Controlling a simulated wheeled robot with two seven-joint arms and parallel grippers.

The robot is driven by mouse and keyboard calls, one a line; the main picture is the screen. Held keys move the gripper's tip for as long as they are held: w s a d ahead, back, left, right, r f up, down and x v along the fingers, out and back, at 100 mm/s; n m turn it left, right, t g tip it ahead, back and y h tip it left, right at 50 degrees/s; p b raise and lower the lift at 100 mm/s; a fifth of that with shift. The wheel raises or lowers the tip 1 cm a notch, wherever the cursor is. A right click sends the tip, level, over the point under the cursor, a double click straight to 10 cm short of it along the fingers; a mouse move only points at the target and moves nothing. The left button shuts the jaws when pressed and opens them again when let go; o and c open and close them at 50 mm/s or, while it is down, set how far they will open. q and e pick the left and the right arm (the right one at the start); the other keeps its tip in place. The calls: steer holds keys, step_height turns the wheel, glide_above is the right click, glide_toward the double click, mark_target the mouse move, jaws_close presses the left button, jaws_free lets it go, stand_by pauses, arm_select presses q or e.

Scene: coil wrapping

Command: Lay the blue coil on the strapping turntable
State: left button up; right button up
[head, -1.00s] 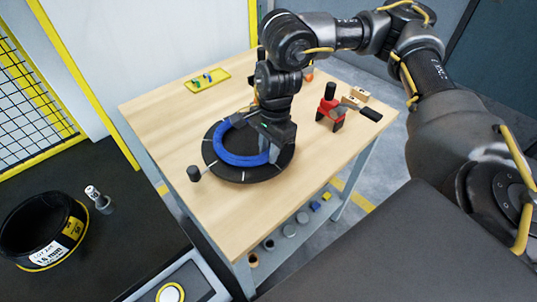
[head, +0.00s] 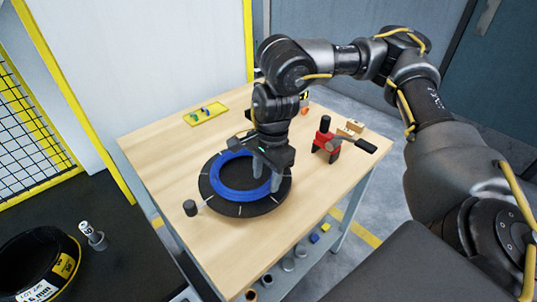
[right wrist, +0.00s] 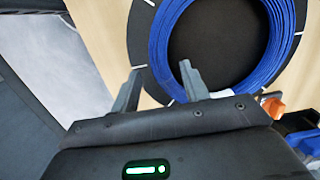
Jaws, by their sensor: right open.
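The blue coil (head: 240,195) lies flat on the round black strapping turntable (head: 243,210) on the wooden table. It looks roughly centred, with a dark rim showing around it. My right gripper (head: 268,177) is open just above the coil's right side, pointing down. In the right wrist view, the coil (right wrist: 277,45) shows at the top over the turntable (right wrist: 140,38). There the open fingers of my right gripper (right wrist: 160,90) are apart, one towards the ring's inside and one outside it. Whether they touch the coil is unclear. My left gripper is out of view.
A black knob (head: 190,208) stands at the turntable's left. A yellow tray (head: 206,114) is at the back.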

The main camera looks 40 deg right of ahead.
step_height(320, 180, up, 9)
steer(key=d, duration=0.1)
steer(key=shift+r, duration=0.2)
stand_by(0.4)
